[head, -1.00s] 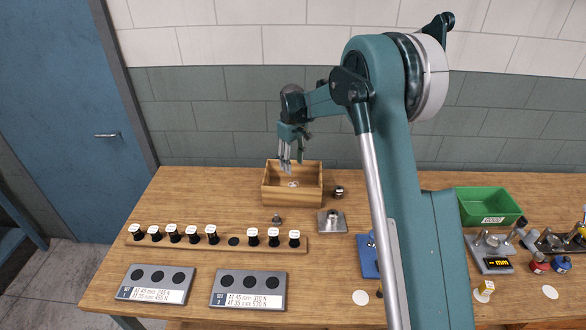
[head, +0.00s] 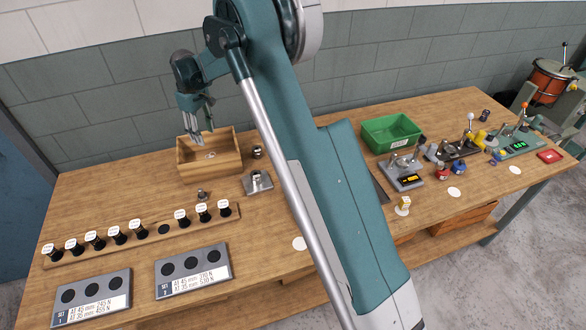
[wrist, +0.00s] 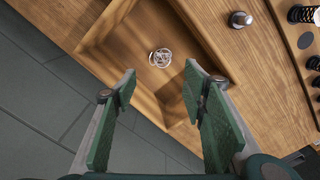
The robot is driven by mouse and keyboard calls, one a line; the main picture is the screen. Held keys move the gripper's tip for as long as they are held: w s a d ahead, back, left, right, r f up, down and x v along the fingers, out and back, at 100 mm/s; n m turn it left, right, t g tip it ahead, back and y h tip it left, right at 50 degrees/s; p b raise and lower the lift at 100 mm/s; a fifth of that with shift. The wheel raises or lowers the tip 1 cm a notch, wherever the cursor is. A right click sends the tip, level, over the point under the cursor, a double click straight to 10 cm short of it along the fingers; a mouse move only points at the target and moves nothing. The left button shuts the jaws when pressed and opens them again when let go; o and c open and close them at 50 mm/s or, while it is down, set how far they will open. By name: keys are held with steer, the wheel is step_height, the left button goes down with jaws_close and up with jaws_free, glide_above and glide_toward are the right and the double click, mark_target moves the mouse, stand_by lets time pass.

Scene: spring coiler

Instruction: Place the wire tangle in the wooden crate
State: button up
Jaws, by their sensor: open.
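The wire tangle (wrist: 160,57) is a small silvery loop of wire lying on the floor of the wooden crate (wrist: 216,48). In the head view the tangle (head: 210,155) is a small pale ring inside the crate (head: 210,175), which stands near the back wall. My gripper (head: 203,140) hangs over the crate, pointing down. In the wrist view my gripper (wrist: 163,82) has its two green fingers spread wide apart with nothing between them. The tangle lies beyond the fingertips, apart from both.
A metal block (head: 257,182) and a small knob-like part (head: 257,152) stand right of the crate. A wooden rack of black springs (head: 140,232) lies in front. A green bin (head: 390,134) is at right. My arm hides the middle of the bench.

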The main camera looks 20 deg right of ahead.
steer(key=s+d+r+m+t, duration=0.2)
steer(key=s+d+r, duration=0.5)
steer(key=s+r, duration=0.4)
steer(key=s+d+r+m+t, duration=0.1)
steer(key=s+d+r+m, duration=0.1)
steer(key=s+d+r, duration=0.75)
steer(key=s+d+r+m+t, duration=0.1)
steer(key=s+d+r, duration=0.1)
steer(key=s, duration=0.7)
steer(key=s+d+r+m+t, duration=0.1)
steer(key=s+d+r, duration=0.1)
steer(key=s, duration=0.6)
steer(key=s+d+f+m+t, duration=0.1)
steer(key=s+d+f, duration=0.1)
steer(key=s, duration=0.6)
steer(key=s+d+f+m+t, duration=0.1)
steer(key=s+f, duration=0.3)
steer(key=s, duration=0.4)
steer(key=shift+d+f+m, duration=0.15)
steer(key=shift+d+m, duration=0.35)
steer(key=shift+d, duration=0.25)
steer(key=shift+s, duration=0.1)
